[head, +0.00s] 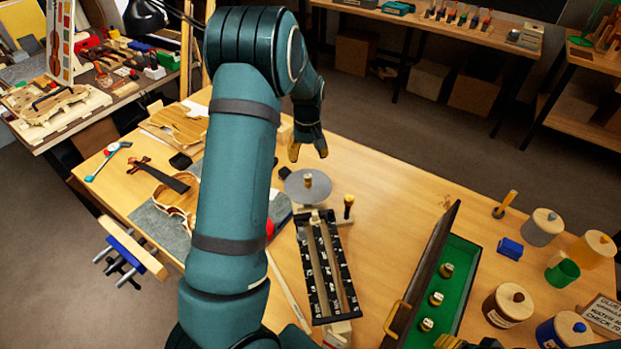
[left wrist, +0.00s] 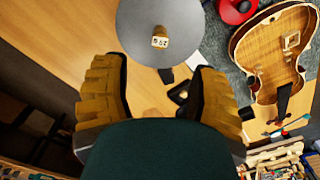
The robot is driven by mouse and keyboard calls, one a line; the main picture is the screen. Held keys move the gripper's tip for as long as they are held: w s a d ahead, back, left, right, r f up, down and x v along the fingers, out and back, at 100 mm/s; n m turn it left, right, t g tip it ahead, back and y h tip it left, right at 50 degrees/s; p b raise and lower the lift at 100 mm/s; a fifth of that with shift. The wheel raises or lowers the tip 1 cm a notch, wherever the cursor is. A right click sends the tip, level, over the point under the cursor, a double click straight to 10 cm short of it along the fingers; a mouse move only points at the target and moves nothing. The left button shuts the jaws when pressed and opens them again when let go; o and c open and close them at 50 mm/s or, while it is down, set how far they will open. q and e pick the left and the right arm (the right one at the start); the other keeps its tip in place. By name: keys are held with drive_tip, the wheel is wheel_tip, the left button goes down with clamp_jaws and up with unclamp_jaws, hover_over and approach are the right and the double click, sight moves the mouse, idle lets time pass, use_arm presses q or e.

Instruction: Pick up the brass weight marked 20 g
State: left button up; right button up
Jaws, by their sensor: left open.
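A small brass weight (head: 307,181) stands upright on a round grey plate (head: 322,190) on the workbench. In the left wrist view the weight (left wrist: 160,38) has a pale label, too small to read surely. My left gripper (head: 308,152) is open and empty, pointing down above and behind the plate. Its two fingers stand wide apart in the left wrist view, with the weight beyond their tips. Brass weights stand in an open green-lined box (head: 462,262): one at the back (head: 446,270), one in the middle (head: 436,298), one in front (head: 426,325).
A black rack with strips (head: 325,268) lies in front of the plate, beside a small dark upright tool (head: 348,205). A violin body (head: 180,195) lies left, partly behind my arm. Jars (head: 508,305) stand right of the box. Bare bench lies between plate and box.

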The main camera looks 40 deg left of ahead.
sight(308, 176)
use_arm(q)
wheel_tip(308, 176, down, 10)
drive_tip(key=shift+f, duration=0.25)
idle(0.3)
clamp_jaws()
